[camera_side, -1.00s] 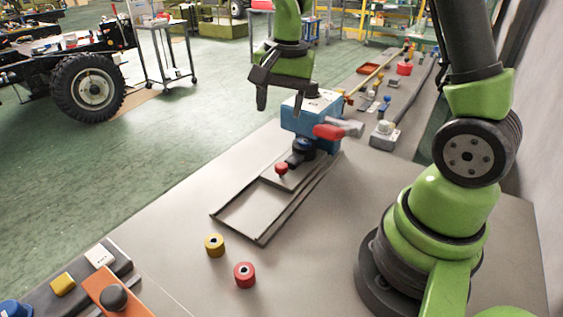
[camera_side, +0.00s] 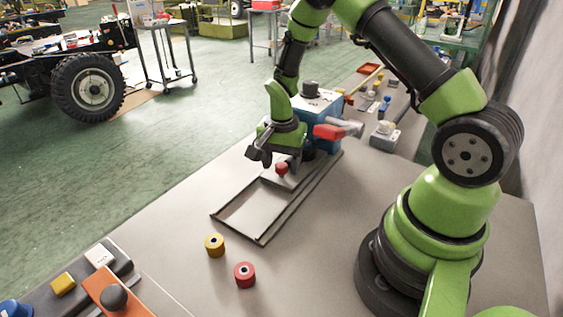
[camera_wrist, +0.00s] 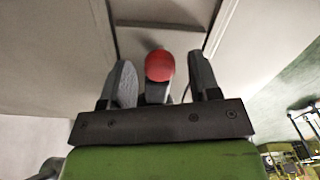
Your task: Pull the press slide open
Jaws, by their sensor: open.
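A red knob (camera_side: 282,168) stands on the slide. My gripper (camera_side: 267,157) is open, pointing down just above and behind the knob in the side view. In the wrist view the red knob (camera_wrist: 160,65) shows between the two spread fingers of my gripper (camera_wrist: 162,85), with a gap on each side. Whether the fingers are level with the knob is hard to tell.
A control panel (camera_side: 100,285) is at the lower left. Small parts line the bench behind the press. The front of the rail tray is empty.

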